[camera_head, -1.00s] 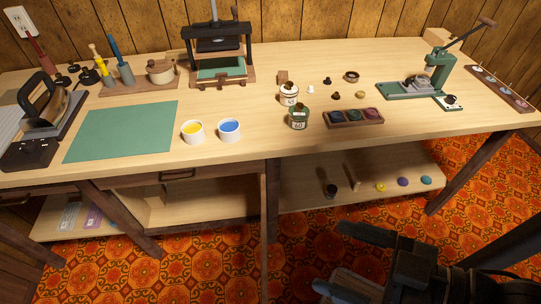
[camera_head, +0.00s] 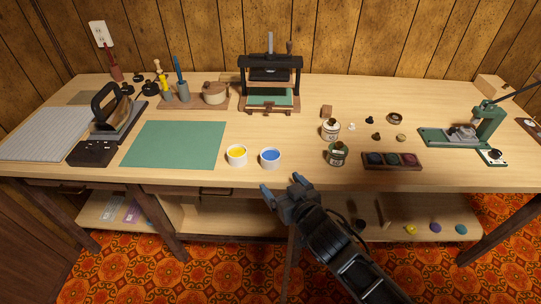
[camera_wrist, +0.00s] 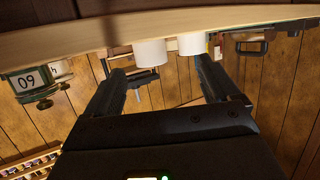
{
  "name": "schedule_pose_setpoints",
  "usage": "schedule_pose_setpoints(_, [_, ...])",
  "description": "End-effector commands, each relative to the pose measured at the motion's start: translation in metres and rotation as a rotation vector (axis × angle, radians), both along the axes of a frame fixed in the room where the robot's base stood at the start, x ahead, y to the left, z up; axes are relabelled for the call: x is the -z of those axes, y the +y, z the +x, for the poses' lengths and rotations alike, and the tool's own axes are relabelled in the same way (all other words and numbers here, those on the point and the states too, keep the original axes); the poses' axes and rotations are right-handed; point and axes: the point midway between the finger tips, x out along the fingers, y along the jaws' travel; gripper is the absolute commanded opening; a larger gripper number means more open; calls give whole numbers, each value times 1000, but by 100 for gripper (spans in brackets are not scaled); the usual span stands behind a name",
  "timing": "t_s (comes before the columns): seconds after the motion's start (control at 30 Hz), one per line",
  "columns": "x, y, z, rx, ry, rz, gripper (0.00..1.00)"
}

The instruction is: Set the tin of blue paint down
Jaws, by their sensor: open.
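The tin of blue paint (camera_head: 270,158) stands upright near the front edge of the workbench (camera_head: 300,181). A tin of yellow paint (camera_head: 236,155) stands just to its left. My gripper (camera_head: 281,191) is open and empty at the bench's front edge, just in front of the blue tin and apart from it. In the wrist view, which appears upside down, two white tins show beyond my open fingers (camera_wrist: 158,88); the left one (camera_wrist: 150,52) lies between the fingers' lines and the other (camera_wrist: 191,44) is beside it. Their paint is hidden there.
A green mat (camera_head: 175,144) lies left of the tins. A black press (camera_head: 270,80) stands behind. Bare wood lies between the blue tin and the jars.

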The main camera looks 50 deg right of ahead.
Motion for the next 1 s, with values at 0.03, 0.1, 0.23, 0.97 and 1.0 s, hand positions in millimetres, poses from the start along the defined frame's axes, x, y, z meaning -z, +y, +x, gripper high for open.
schedule_pose_setpoints(0.03, [-6, -11, 14, 26, -6, 2, 89])
schedule_pose_setpoints(0.1, [-10, -22, 25, 52, -10, 3, 89])
schedule_pose_setpoints(0.23, [-12, -33, 36, 79, -10, 5, 89])
schedule_pose_setpoints(0.97, [15, -69, 98, 82, -10, 6, 89])
schedule_pose_setpoints(1.0, [16, -69, 99, 82, -10, 6, 89])
